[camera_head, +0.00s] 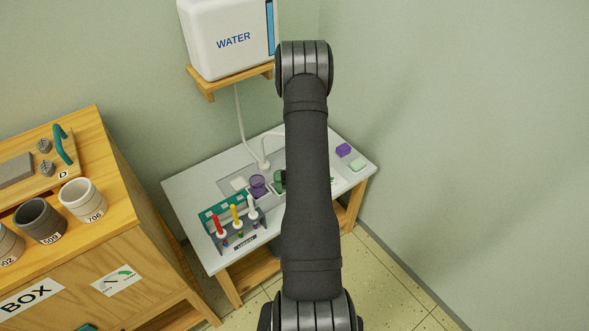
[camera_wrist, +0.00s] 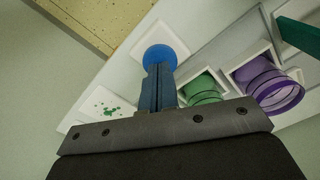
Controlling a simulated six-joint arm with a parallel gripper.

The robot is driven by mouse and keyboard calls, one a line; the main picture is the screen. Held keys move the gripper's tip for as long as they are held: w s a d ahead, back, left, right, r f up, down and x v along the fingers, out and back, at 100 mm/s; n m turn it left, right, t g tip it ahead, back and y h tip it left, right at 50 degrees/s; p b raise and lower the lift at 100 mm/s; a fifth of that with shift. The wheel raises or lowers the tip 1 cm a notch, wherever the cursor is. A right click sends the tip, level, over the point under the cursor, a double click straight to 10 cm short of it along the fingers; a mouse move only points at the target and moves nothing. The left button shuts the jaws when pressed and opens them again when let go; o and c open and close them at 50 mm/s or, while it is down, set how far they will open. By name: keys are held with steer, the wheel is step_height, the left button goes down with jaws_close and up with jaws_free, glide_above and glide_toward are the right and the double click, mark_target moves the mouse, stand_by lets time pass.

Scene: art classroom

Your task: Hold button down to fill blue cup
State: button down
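In the wrist view, a round blue shape (camera_wrist: 165,54) sits on a white surface just past my fingertips. I cannot tell whether it is the blue cup or a button. My gripper (camera_wrist: 158,72) has its two fingers side by side with only a thin line between them, and nothing shows held. The fingertips overlap the near edge of the blue shape; contact is unclear. In the head view my arm hides the gripper and the blue shape. A white water tank (camera_head: 225,40) marked WATER stands on a wall shelf (camera_head: 229,79), with white tubes running down to the table.
A clear purple cup (camera_wrist: 270,88) and a clear green cup (camera_wrist: 203,91) sit in white square holders beside my fingers. A wooden cabinet (camera_head: 150,262) stands left.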

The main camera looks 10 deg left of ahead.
steer(key=shift+f, duration=0.95)
steer(key=shift+r, duration=2.6)
steer(key=shift+f, duration=1.85)
